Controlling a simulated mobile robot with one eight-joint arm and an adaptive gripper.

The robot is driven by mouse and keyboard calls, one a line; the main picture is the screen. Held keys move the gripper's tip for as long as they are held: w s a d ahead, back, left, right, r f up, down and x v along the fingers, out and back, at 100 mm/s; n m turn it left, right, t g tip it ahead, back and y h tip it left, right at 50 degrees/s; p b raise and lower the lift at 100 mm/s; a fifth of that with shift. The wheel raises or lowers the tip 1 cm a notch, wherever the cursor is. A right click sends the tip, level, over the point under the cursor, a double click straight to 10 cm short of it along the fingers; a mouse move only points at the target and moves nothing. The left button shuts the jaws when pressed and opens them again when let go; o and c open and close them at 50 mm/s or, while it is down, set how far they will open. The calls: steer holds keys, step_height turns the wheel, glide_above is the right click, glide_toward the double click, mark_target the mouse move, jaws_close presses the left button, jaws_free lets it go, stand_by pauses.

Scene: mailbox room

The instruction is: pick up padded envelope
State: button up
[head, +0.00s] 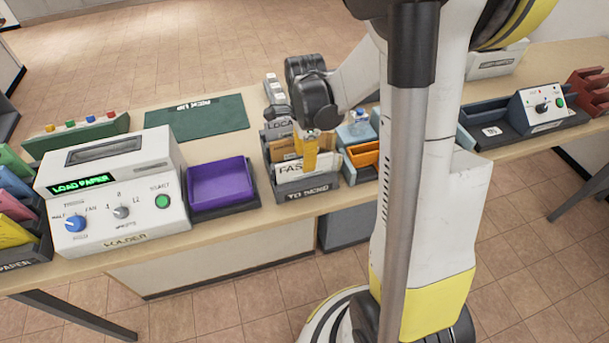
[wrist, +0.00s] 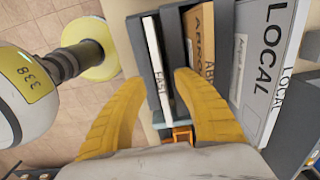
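I cannot make out a padded envelope for certain in either view. My gripper (wrist: 160,82) is open, with its yellow fingers apart and pointing down over the sorter. In the head view, my gripper (head: 310,153) is above the grey sorter (head: 308,190), whose front is lettered. In the wrist view, the white FAST panel (wrist: 157,65) shows between the fingertips. A tan ABROAD panel (wrist: 203,50) and a grey LOCAL panel (wrist: 265,50) stand to its right. The fingers and dark dividers hide part of the slots.
A purple tray (head: 218,182) and a white folder machine (head: 110,190) stand left of the sorter. An orange tray (head: 365,155) is close on the right. A dark green mat (head: 210,117) lies behind on the table. My arm hides part of the right side.

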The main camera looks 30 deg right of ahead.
steer(key=shift+f, duration=0.75)
jaws_close()
steer(key=shift+r, duration=0.15)
